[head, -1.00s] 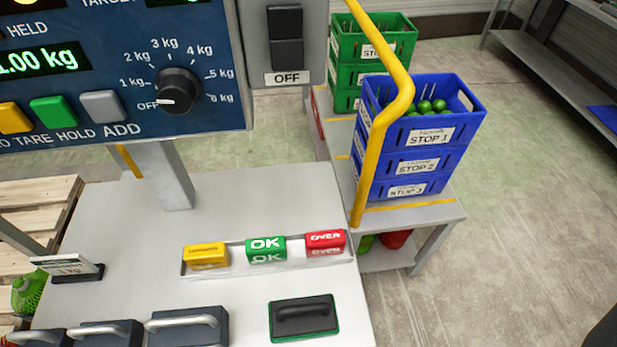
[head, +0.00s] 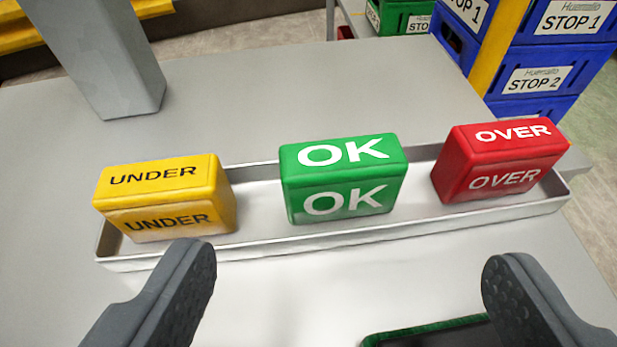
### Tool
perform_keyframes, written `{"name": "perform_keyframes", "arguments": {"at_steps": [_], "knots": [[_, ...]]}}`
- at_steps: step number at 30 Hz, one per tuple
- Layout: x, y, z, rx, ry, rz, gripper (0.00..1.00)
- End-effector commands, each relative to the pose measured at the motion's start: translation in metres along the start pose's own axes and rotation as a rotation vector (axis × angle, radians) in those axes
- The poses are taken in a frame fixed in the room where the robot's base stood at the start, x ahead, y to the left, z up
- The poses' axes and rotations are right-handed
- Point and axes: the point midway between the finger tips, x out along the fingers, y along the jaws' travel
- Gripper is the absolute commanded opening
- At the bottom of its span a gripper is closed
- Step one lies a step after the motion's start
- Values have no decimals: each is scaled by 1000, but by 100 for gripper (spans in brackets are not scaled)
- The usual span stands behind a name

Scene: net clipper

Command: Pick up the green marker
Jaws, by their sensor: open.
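The green marker (head: 343,178) is a block lettered OK on its top and front. It stands in the middle of a shallow light-grey tray (head: 330,243), between the yellow UNDER marker (head: 167,197) and the red OVER marker (head: 500,160). My gripper (head: 348,265) is open and empty. Its two dark fingers are spread wide in the lower part of the view, one on each side of the green marker's line, nearer to me than the tray.
A grey post (head: 100,55) rises from the table behind the yellow marker. A dark pad with a green edge (head: 430,336) lies on the table at the bottom, partly hidden by my right finger. Blue crates (head: 545,80) stand at the upper right behind a yellow rail (head: 500,45).

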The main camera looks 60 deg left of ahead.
Motion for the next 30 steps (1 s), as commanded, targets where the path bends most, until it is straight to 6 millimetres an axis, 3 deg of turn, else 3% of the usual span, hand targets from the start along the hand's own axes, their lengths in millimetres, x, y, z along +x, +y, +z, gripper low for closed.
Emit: {"name": "perform_keyframes", "arguments": {"at_steps": [12,20,30], "knots": [[65,0,2,-1,-1,0,76],[80,1,0,-2,1,4,76],[122,-1,1,-2,1,2,76]]}}
